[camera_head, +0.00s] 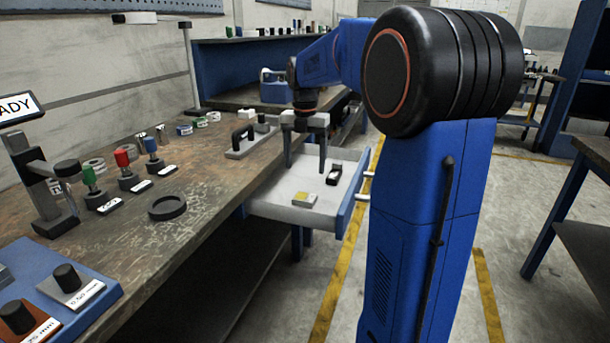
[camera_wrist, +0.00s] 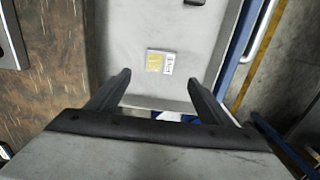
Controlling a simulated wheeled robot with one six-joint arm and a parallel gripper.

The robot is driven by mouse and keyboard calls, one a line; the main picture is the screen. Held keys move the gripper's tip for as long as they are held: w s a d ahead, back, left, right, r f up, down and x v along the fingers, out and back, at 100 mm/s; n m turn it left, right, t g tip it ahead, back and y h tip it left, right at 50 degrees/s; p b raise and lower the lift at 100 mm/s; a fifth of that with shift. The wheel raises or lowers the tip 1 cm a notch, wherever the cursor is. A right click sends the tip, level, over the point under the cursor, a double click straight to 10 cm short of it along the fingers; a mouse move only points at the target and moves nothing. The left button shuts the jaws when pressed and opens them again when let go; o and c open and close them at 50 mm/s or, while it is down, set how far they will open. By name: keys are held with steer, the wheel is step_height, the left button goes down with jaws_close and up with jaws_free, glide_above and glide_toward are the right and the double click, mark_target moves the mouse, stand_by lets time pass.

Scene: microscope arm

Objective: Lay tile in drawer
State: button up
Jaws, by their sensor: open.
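A small flat tile (camera_head: 305,199), part yellow and part pale with a label, lies on the floor of the open drawer (camera_head: 272,208). The tile also shows in the wrist view (camera_wrist: 160,62), ahead of and between my fingertips. My gripper (camera_head: 306,163) is open and empty, above the drawer, with its fingers pointing down and apart from the tile. The drawer's bare floor fills the middle of the wrist view (camera_wrist: 135,30). A small black and white piece (camera_head: 334,174) also lies in the drawer, to the right of the tile.
The workbench (camera_head: 190,240) runs along the left of the drawer. A black-handled plate (camera_head: 243,141) stands near the bench edge by my gripper. A black ring (camera_head: 167,208) and colored-knob tools (camera_head: 122,158) are farther left. The drawer has free floor around the tile.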

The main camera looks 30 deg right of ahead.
steer(key=s+a+m+t, duration=0.2)
steer(key=s+a+m, duration=0.9)
steer(key=s, duration=0.4)
steer(key=s+a+f+m+t, duration=0.1)
steer(key=s+a+f+m, duration=0.1)
steer(key=s+f+m, duration=0.2)
steer(key=s+a+f+m+t, duration=0.1)
steer(key=s+f+m, duration=0.4)
steer(key=s+m, duration=0.5)
steer(key=shift+s+a+m+t, duration=0.35)
steer(key=shift+s+a, duration=0.25)
steer(key=shift+a, duration=0.3)
